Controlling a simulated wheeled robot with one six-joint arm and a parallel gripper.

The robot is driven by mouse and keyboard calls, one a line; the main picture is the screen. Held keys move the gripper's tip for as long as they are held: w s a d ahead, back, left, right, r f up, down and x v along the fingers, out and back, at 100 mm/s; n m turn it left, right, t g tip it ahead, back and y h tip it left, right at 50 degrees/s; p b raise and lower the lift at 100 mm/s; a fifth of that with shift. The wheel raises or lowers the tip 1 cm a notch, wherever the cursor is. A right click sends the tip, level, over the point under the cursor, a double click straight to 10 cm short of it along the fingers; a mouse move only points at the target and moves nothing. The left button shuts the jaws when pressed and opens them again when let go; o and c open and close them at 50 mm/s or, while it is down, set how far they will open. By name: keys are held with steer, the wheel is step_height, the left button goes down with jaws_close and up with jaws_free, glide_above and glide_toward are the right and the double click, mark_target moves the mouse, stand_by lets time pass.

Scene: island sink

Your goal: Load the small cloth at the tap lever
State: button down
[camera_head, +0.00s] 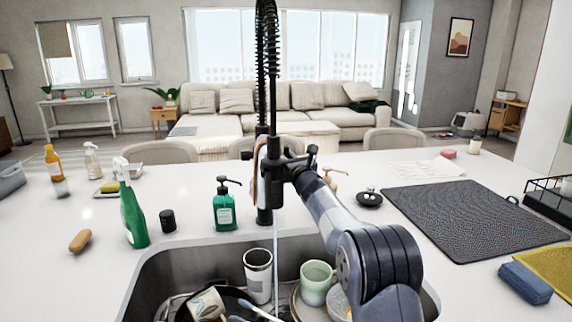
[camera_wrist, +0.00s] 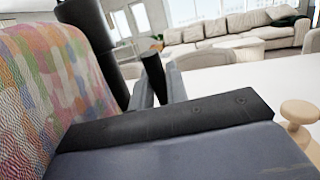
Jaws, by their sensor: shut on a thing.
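The tap (camera_head: 266,187) is a black spring-neck tap behind the sink, and a thin stream of water falls from it. A small cloth (camera_head: 258,178) hangs at the left side of its column. In the wrist view, the cloth (camera_wrist: 45,85) is close on the left, patterned with pink, green, orange and blue patches. My gripper (camera_head: 300,172) is at the right of the column, partly hidden by black parts. In the wrist view, its two grey fingers stand around the black tap lever (camera_wrist: 153,75). The cloth lies beside the fingers, not visibly between them.
The sink (camera_head: 140,290) holds a tumbler (camera_head: 258,277), a mug (camera_head: 315,283) and dishes. A teal soap bottle (camera_head: 225,210) and green spray bottle (camera_head: 132,215) stand left of the tap. A dark mat (camera_head: 470,215) and blue sponge (camera_head: 525,283) lie right.

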steer(key=shift+r, duration=0.1)
steer(key=c, duration=1.5)
jaws_free()
steer(key=shift+s+d+f, duration=0.15)
steer(key=shift+s+f, duration=0.05)
steer(key=shift+s, duration=0.05)
steer(key=b+v, duration=0.4)
steer(key=v, duration=0.6)
steer(key=shift+s+b, duration=0.1)
steer(key=shift+b, duration=0.25)
steer(key=shift+o, duration=0.3)
